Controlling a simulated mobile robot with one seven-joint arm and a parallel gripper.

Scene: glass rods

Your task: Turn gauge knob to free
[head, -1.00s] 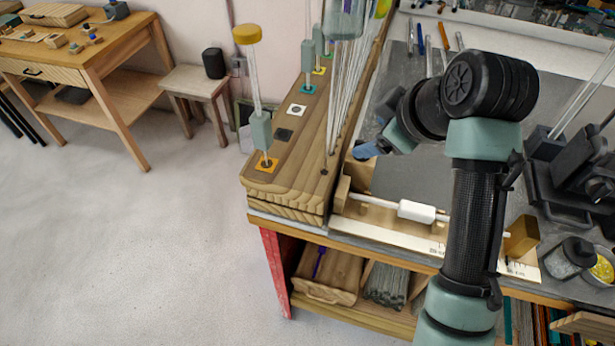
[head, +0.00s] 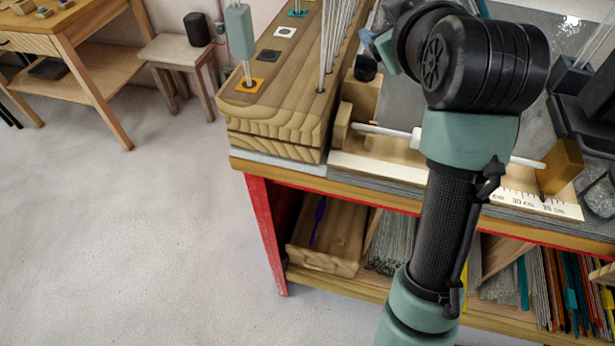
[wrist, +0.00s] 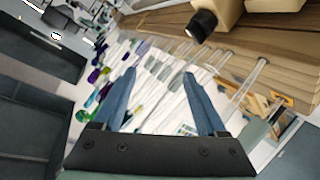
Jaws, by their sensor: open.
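The black gauge knob (head: 365,68) sits on the wooden block at the left end of the gauge (head: 360,102). In the wrist view the knob (wrist: 203,25) shows at the top, beyond and to the right of the fingertips. A white rod (head: 383,131) lies along the gauge above a ruler (head: 520,197); my arm hides its middle. My gripper (wrist: 159,73) is open, with nothing between its blue fingers. In the head view only a bit of my gripper (head: 374,42) shows, just above the knob in the picture, apart from it. The knob's setting cannot be read.
A wooden rack (head: 272,105) with upright glass rods stands left of the gauge. A yellowish end block (head: 562,166) stands at the gauge's right end. Dark equipment (head: 592,115) is at the far right. The floor (head: 130,230) at left is clear.

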